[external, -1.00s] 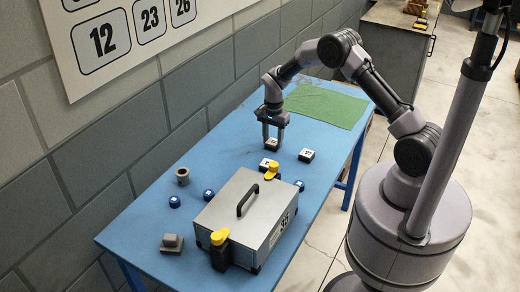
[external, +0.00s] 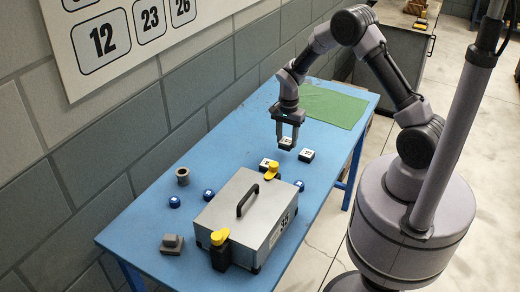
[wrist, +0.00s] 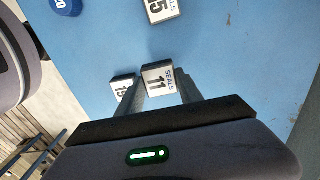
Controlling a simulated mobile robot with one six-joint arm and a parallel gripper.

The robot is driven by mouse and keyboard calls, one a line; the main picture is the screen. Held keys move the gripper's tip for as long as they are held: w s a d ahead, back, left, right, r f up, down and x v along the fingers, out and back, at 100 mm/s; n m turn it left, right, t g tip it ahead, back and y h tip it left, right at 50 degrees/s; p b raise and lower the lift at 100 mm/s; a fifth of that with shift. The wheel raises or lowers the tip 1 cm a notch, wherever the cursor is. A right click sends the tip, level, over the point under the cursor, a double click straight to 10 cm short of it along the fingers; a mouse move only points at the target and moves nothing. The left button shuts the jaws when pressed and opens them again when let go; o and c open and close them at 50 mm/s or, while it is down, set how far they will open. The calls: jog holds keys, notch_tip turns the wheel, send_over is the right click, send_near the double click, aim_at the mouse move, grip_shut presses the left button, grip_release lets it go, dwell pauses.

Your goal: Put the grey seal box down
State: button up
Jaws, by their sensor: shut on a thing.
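My gripper (external: 287,136) is shut on a small seal box (external: 286,143) with a white top label and dark sides. In the wrist view the held box (wrist: 159,79) reads "SEALS 11" and sits at the fingertips. Whether its underside touches the table is unclear. A second seal box (external: 306,155) stands close to its right, and shows beside a finger in the wrist view (wrist: 122,88). A third seal box (external: 267,163), labelled "15" in the wrist view (wrist: 160,8), stands nearer the metal case.
The blue table (external: 235,140) carries a metal case (external: 230,210) with yellow latches, blue round caps (external: 209,195), a grey-brown spool (external: 182,176) and a grey block (external: 172,243). A green mat (external: 335,106) lies at the far end. Table to the left of the gripper is clear.

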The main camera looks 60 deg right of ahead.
jog(key=s+a, duration=0.1)
jog(key=s, duration=0.4)
jog(key=s+a+r+p, duration=0.1)
jog(key=s, duration=0.2)
jog(key=shift+s+a, duration=0.3)
jog(key=shift+a, duration=0.05)
jog(key=w, duration=0.3)
jog(key=w+a, duration=0.1)
jog(key=w, duration=0.2)
jog(key=w+a, duration=0.1)
jog(key=w, duration=0.3)
jog(key=shift+a+r, duration=0.1)
jog(key=w+a+r, duration=0.2)
jog(key=w+a, duration=0.6)
jog(key=w+a+r+b, duration=0.1)
jog(key=w+a+r, duration=0.1)
jog(key=w+a, duration=0.7)
jog(key=shift+r, duration=0.25)
notch_tip(320, 180, down, 10)
jog(key=b, duration=0.4)
jog(key=shift+w+r, duration=0.1)
jog(key=shift+r, duration=0.1)
